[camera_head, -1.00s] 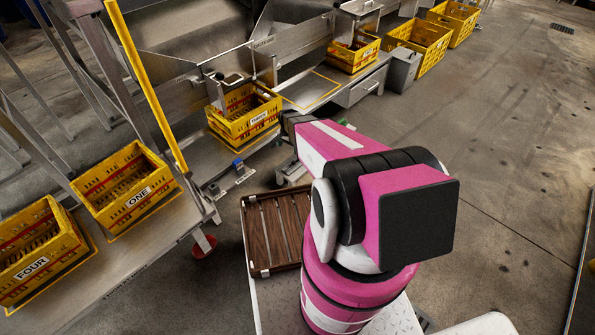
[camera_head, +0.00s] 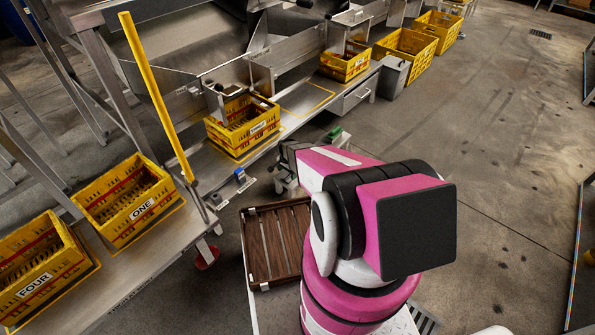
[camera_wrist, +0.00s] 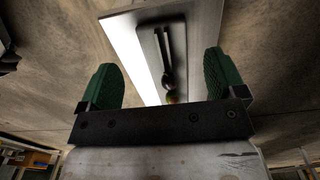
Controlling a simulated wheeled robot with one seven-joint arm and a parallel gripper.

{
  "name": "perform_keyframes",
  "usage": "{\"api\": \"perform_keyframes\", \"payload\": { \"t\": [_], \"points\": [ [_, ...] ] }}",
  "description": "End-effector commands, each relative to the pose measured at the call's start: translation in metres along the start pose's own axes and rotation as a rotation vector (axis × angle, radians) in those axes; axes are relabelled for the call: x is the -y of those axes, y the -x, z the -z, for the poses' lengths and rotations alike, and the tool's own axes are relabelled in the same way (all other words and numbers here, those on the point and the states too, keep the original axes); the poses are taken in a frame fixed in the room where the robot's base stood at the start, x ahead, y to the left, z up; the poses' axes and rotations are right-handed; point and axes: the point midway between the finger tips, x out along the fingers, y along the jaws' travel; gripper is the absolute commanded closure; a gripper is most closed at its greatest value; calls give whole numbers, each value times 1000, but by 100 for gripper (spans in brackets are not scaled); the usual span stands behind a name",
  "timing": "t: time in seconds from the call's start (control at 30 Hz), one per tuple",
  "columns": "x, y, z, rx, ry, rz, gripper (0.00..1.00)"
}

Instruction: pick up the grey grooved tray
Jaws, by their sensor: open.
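A grey piece with dark parallel grooves (camera_head: 424,319) shows at the bottom edge of the head view, right of my arm's base. It looks like the grooved tray, and part of it is cut off or hidden. My gripper (camera_wrist: 162,64) is open, its two green fingers wide apart with nothing between them. In the head view its dark end and a green finger (camera_head: 335,134) point away from the grooved piece, towards the metal bench. The wrist view shows a dark grey slotted plate (camera_wrist: 152,44) on a pale panel beyond the fingers; I cannot tell whether it is the tray.
A brown slatted wooden tray (camera_head: 272,245) lies left of my arm. Yellow crates marked ONE (camera_head: 128,200) and FOUR (camera_head: 42,270) stand at left. Another crate (camera_head: 242,125) sits on the metal bench (camera_head: 300,98). The concrete floor (camera_head: 500,150) at right is largely clear.

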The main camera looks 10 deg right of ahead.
Motion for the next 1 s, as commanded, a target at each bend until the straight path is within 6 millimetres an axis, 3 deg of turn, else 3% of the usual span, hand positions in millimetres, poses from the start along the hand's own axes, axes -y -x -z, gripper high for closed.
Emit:
{"api": "perform_keyframes", "payload": {
  "t": [0.23,0.5,0.7,1.0],
  "points": [
    [5,-36,-1,1,0,-1,11],
    [4,-40,-2,0,0,0,11],
    [4,-40,-2,0,0,0,67],
    [3,-39,-2,0,0,0,68]
  ]
}}
